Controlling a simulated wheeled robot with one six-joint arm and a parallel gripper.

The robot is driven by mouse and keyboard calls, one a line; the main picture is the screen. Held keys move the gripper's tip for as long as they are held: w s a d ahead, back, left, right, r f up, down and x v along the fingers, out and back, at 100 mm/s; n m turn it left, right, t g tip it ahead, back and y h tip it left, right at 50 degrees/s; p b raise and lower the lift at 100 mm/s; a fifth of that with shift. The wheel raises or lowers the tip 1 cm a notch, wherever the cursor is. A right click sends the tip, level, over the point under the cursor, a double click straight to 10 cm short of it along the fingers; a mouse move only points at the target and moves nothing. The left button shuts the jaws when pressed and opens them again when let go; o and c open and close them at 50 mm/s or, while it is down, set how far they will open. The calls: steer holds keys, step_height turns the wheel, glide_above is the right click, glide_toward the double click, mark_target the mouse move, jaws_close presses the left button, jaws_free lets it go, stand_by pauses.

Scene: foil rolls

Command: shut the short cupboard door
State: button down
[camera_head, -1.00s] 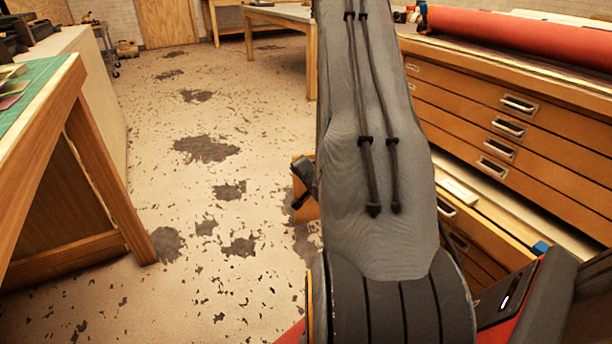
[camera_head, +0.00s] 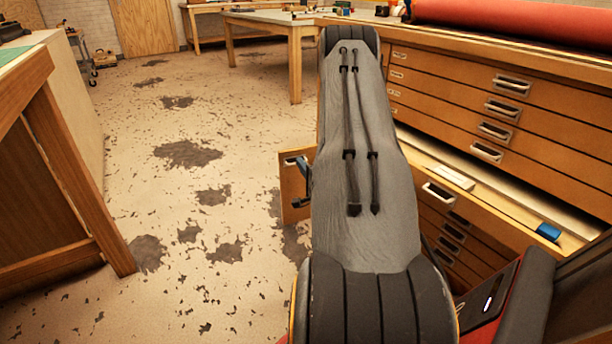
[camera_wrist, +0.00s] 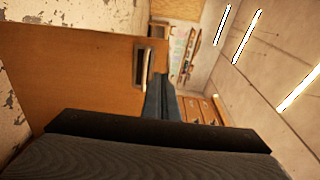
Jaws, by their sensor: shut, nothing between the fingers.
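The short cupboard door (camera_head: 291,196) is a wooden panel with a metal handle. It stands open, out from the cabinet front, partly behind my arm in the head view. In the wrist view the door (camera_wrist: 75,75) fills the left side, with its handle (camera_wrist: 142,67) near its right edge. My gripper (camera_head: 303,180) shows as a dark shape in front of the door beside my arm. In the wrist view my gripper (camera_wrist: 161,98) is shut and empty, near the handle side. I cannot tell whether it touches the door.
A drawer cabinet (camera_head: 540,125) stands on the right. A lower drawer (camera_head: 520,215) is pulled out, holding a white block (camera_head: 450,178) and a blue object (camera_head: 548,231). A red roll (camera_head: 510,22) lies on top. A workbench (camera_head: 85,180) stands left; the floor between is clear.

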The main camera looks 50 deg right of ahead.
mark_target(293, 153)
steer(key=shift+b+x, duration=0.6)
steer(key=shift+x, duration=2.05)
